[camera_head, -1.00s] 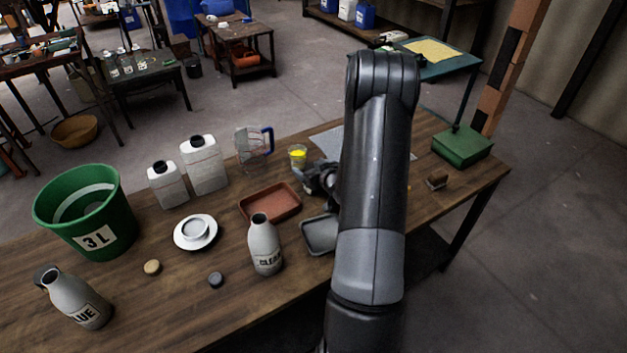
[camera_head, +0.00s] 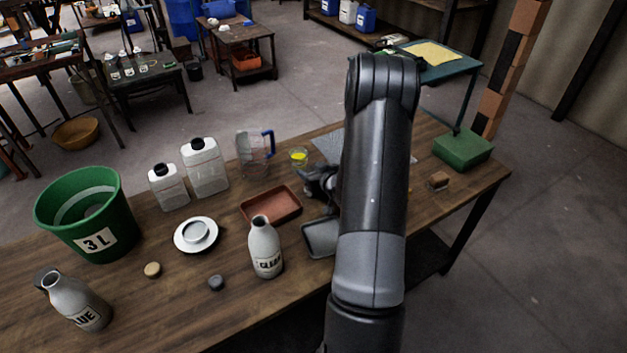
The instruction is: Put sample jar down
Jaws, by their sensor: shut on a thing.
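The sample jar (camera_head: 298,157) is a small clear jar with yellow contents, at the back middle of the wooden table. My gripper (camera_head: 305,171) is just in front of it, partly hidden by my arm, and is shut on the jar. The fingertips are too small and dark to see clearly. I cannot tell whether the jar's base touches the table.
A clear jug (camera_head: 254,155) with a blue handle stands left of the jar. A red-brown tray (camera_head: 270,205) and grey tray (camera_head: 320,240) lie nearer. A grey mat (camera_head: 328,146) lies to the right, partly behind my arm. White bottles (camera_head: 205,168) stand farther left.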

